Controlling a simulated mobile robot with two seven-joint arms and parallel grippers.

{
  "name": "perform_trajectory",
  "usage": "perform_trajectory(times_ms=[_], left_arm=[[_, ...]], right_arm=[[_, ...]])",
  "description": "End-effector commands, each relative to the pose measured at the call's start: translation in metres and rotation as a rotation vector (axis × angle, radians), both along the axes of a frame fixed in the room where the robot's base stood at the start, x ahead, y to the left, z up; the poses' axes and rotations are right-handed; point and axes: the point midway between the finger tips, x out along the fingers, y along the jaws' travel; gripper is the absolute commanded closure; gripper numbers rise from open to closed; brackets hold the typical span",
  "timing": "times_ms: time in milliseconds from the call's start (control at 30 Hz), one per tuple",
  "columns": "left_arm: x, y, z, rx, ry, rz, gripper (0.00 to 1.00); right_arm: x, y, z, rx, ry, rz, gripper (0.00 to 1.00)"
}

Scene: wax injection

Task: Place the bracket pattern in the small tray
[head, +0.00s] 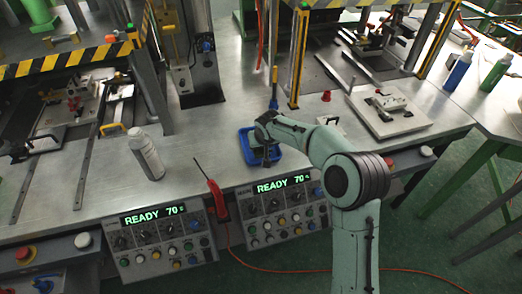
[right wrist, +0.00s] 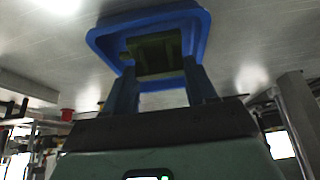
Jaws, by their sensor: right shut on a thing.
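A small blue tray (head: 278,161) stands on the metal bench near its front edge, above the control panels. My right gripper (head: 267,157) reaches down over it and partly covers it. In the right wrist view, the two fingers of the right gripper (right wrist: 158,80) are shut on a dark green piece, the bracket pattern (right wrist: 154,56). The piece shows against the inside of the blue tray (right wrist: 98,38). I cannot tell whether it touches the tray floor. In the head view the piece is hard to make out. My left gripper is not in view.
A pale plate with a clamp fixture (head: 390,112) sits at the right. Yellow-black striped presses (head: 72,62) stand behind. The bench left of the tray is partly clear.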

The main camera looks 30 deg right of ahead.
Motion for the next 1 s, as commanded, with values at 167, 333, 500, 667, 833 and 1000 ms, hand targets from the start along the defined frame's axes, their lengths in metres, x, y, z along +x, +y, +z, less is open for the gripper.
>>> perform_trajectory(times_ms=[167, 333, 500, 667, 833, 1000], left_arm=[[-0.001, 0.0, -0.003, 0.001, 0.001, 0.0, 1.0], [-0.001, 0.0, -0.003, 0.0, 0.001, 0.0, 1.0], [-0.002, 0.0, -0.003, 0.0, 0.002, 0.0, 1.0], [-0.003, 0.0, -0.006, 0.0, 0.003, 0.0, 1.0], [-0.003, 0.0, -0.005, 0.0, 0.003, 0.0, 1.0], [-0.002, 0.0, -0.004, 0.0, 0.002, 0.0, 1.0]], right_arm=[[0.0, 0.0, -0.026, 0.0, 0.001, 0.0, 0.73], [0.0, 0.0, -0.028, 0.0, -0.001, 0.0, 0.73], [0.0, 0.0, -0.029, 0.0, -0.001, 0.0, 0.73], [0.0, 0.0, -0.032, -0.001, 0.0, 0.0, 0.24], [0.0, 0.0, -0.031, 0.0, 0.0, 0.0, 0.18], [0.0, 0.0, -0.029, 0.0, 0.0, 0.0, 0.18]])
